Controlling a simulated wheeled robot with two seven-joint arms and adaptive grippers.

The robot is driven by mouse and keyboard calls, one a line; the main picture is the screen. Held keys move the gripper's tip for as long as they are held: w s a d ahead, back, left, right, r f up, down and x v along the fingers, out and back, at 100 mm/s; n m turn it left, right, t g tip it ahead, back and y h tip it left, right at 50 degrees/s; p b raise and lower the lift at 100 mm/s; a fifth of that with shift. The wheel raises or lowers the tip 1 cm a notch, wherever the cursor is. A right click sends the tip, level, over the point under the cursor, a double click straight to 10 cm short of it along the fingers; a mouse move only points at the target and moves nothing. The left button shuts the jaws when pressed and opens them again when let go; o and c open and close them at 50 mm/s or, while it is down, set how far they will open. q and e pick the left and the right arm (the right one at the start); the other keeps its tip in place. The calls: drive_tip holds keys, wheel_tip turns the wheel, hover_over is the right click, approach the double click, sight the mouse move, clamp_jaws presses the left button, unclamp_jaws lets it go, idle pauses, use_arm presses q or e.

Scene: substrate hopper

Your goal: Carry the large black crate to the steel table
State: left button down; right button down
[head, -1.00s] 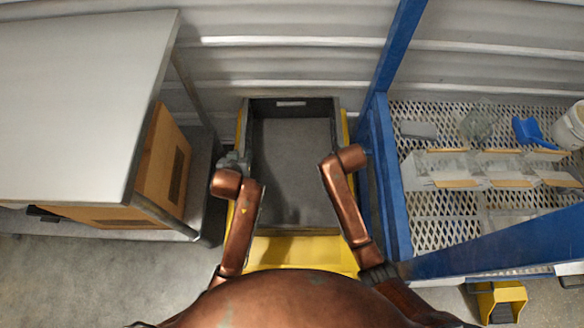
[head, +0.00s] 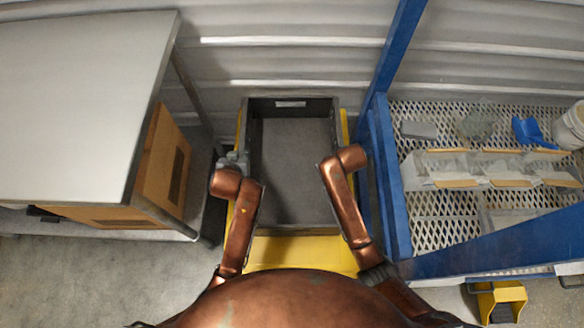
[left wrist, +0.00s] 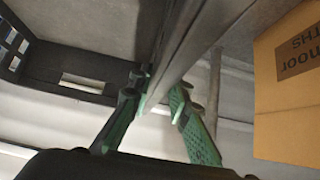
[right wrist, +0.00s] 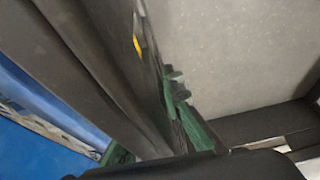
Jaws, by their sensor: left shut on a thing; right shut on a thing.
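The large black crate (head: 292,160) is open and looks empty, in the middle of the head view above a yellow base. My left gripper (head: 233,160) is at its left side wall. In the left wrist view the green-padded fingers of this gripper (left wrist: 158,105) are shut on the crate's rim (left wrist: 185,50). My right gripper (right wrist: 152,130) is shut on the opposite wall (right wrist: 110,70); in the head view my arm mostly hides it. The steel table (head: 75,90) is at the left of the head view, apart from the crate. Whether the crate touches the yellow base is unclear.
A cardboard box (head: 165,160) sits under the tabletop, left of the crate. A blue-framed mesh rack (head: 388,180) with trays and a white bucket (head: 571,127) stands close on the right. A corrugated wall (head: 290,60) is behind. Bare floor (head: 100,280) shows at the lower left.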

use_arm(q)
drive_tip(key=shift+w+d+r, duration=0.1)
drive_tip(key=shift+d+r, duration=0.1)
drive_tip(key=shift+d, duration=0.05)
use_arm(e)
drive_tip(key=shift+a+r, duration=0.1)
drive_tip(key=shift+r, duration=0.1)
